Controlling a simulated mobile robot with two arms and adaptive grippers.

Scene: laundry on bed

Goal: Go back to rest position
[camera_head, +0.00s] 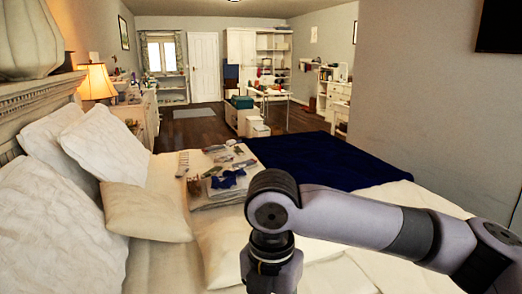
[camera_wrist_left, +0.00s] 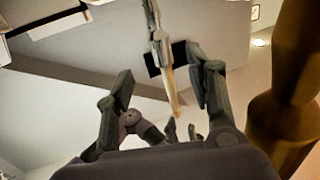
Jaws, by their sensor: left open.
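My left gripper (camera_wrist_left: 158,62) shows in the left wrist view with its two dark fingers spread apart. Nothing is held between them. It faces a pale ceiling and wall area, tilted in the picture. My left arm is not in the head view. My right arm comes in from the right in the head view, stretched over the front of the bed (camera_head: 165,270), and bends down at its wrist. My right gripper is not seen there, as the wrist runs to the bottom edge of the picture.
White pillows (camera_head: 105,148) lie along the headboard at left. A lit lamp (camera_head: 97,82) stands behind. A wall (camera_head: 430,110) bounds the right side.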

